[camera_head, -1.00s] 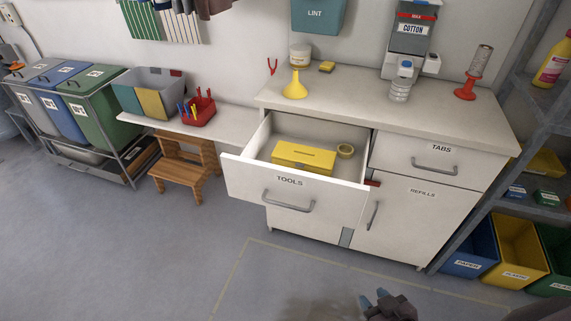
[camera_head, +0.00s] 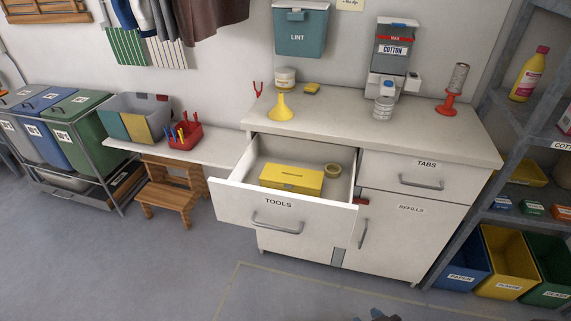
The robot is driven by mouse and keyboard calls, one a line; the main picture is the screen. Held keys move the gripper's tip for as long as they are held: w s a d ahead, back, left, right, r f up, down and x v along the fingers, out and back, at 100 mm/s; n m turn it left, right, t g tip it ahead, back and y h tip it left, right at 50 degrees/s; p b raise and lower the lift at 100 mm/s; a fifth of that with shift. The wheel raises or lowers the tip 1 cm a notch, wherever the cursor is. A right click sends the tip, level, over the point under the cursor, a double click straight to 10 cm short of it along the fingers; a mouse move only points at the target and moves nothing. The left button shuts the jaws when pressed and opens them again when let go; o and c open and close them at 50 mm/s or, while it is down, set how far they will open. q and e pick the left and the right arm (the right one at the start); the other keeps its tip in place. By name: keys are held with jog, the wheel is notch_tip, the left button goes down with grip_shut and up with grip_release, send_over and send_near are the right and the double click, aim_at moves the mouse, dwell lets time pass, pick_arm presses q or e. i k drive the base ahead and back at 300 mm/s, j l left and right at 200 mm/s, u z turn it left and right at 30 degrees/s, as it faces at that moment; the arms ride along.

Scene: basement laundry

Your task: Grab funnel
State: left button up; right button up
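The yellow funnel (camera_head: 280,108) stands wide end down, spout up, on the left part of the white cabinet's countertop (camera_head: 350,126). It stands behind the open TOOLS drawer (camera_head: 278,212). Part of one of my grippers (camera_head: 380,316) shows at the bottom edge, low over the floor and far from the funnel. It is mostly cut off, so its finger opening cannot be made out. My other gripper is out of view.
Near the funnel are a jar (camera_head: 285,78), a yellow sponge (camera_head: 312,89) and a red forked item (camera_head: 257,88). The floor in front is clear.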

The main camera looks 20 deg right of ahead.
aim_at(280, 112)
jog(key=z, duration=0.6)
jog(key=i+j+z, duration=0.15)
jog(key=j+z, duration=0.25)
jog(key=i+j+z, duration=0.15)
jog(key=j+z, duration=0.15)
jog(key=z, duration=0.15)
jog(key=j+z, duration=0.15)
jog(key=j, duration=0.25)
jog(key=i+j+z, duration=0.2)
jog(key=j, duration=0.25)
jog(key=j+z, duration=0.1)
jog(key=j, duration=0.75)
